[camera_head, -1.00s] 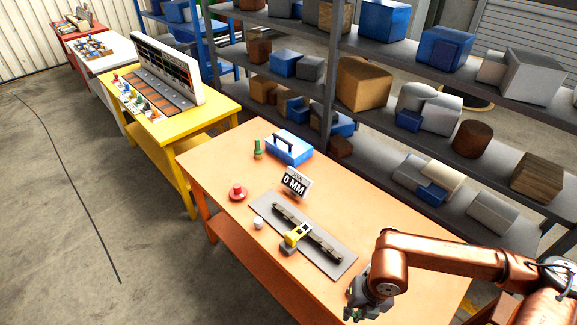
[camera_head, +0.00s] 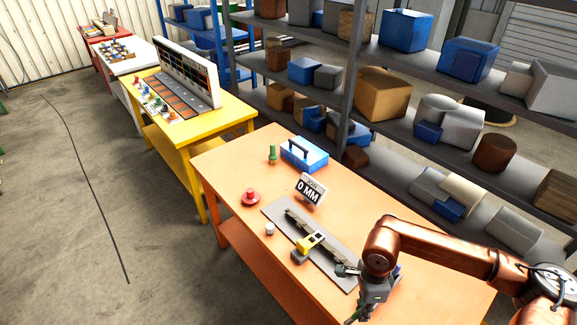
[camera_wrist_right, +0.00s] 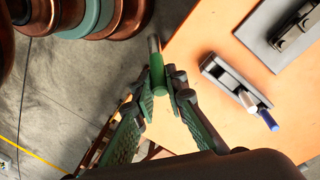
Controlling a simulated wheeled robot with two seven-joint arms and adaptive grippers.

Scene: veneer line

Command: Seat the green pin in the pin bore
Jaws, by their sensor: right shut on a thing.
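In the right wrist view a green pin (camera_wrist_right: 157,76) with a grey tip sits between the two green-padded fingers of my right gripper (camera_wrist_right: 160,92), which is shut on it. The grey tip points away from the palm. In that view the pin shows beside the orange table's edge, against the floor. In the head view my right gripper (camera_head: 354,313) hangs at the table's near edge, with a bit of green at its fingers. A dark rail fixture (camera_head: 320,246) lies on a grey plate (camera_head: 275,211) on the table. I cannot make out the pin bore. My left gripper is not in view.
A grey slotted block (camera_wrist_right: 222,74) with a white and blue piece (camera_wrist_right: 267,117) lies near the table edge.

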